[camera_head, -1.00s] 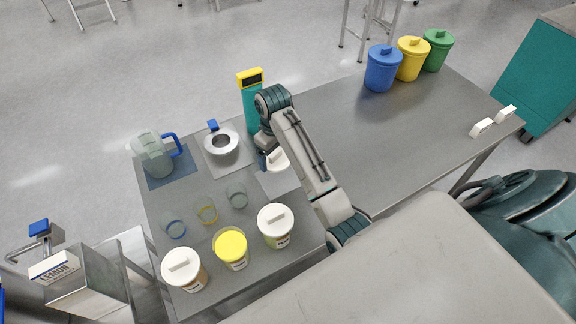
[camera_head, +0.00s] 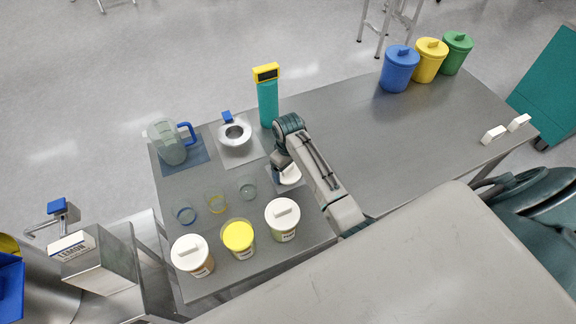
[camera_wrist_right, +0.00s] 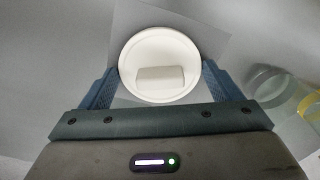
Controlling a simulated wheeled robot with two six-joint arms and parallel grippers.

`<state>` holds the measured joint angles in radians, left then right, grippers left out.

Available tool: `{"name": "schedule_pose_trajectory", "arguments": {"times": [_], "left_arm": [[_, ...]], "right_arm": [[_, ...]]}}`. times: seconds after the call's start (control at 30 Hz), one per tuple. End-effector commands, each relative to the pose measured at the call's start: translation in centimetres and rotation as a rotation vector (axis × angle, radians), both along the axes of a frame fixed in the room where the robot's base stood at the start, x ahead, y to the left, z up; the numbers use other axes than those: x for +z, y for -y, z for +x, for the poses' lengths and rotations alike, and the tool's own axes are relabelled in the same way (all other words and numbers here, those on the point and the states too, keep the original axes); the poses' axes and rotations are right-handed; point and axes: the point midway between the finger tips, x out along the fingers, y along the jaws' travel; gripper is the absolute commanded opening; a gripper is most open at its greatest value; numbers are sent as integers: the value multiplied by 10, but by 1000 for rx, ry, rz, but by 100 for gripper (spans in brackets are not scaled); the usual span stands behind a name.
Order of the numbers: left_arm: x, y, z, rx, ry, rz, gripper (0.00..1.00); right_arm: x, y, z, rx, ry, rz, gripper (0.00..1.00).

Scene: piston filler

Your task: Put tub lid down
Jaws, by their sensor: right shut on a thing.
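The white round tub lid (camera_wrist_right: 158,50) with a block-shaped handle sits between the two blue fingers of my right gripper (camera_wrist_right: 160,85), which is shut on it. In the head view the lid (camera_head: 289,175) shows partly behind my right gripper (camera_head: 281,172), low over a pale grey mat (camera_wrist_right: 205,38). I cannot tell whether it touches the mat. The tub with yellow contents (camera_head: 238,237) stands open at the table's front. A tub with a white lid stands on its left (camera_head: 190,255) and another on its right (camera_head: 283,216). My left gripper is not in view.
Several small glasses (camera_head: 216,202) stand left of the gripper. A jug (camera_head: 170,143) is at the far left. The table's (camera_head: 345,125) middle right is clear.

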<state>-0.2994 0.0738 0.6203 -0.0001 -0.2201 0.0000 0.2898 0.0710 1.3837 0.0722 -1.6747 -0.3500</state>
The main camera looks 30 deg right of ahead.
Motion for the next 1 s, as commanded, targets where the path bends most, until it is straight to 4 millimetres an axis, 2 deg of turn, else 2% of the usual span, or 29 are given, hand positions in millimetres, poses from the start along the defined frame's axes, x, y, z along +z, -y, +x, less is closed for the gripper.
{"name": "schedule_pose_trajectory", "arguments": {"times": [0.27, 0.3, 0.33, 0.37, 0.57, 0.73, 0.87, 1.0], "left_arm": [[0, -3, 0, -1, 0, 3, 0], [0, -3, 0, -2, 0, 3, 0], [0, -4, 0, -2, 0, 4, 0], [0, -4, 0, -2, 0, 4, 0], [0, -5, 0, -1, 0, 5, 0], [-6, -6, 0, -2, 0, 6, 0], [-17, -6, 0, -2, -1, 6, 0], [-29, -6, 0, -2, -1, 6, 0]], "right_arm": [[-3, 0, 0, 0, 0, 0, 63], [-3, 0, 0, 0, 0, 0, 93], [-3, 0, 0, 0, 0, 0, 99], [-3, 0, 0, 0, 0, 0, 100], [-2, 0, 0, 0, 0, 0, 100], [9, 0, 1, 0, 4, 0, 100], [32, 0, 2, 0, 7, 0, 100], [65, 0, 2, 0, 8, -1, 100]]}}
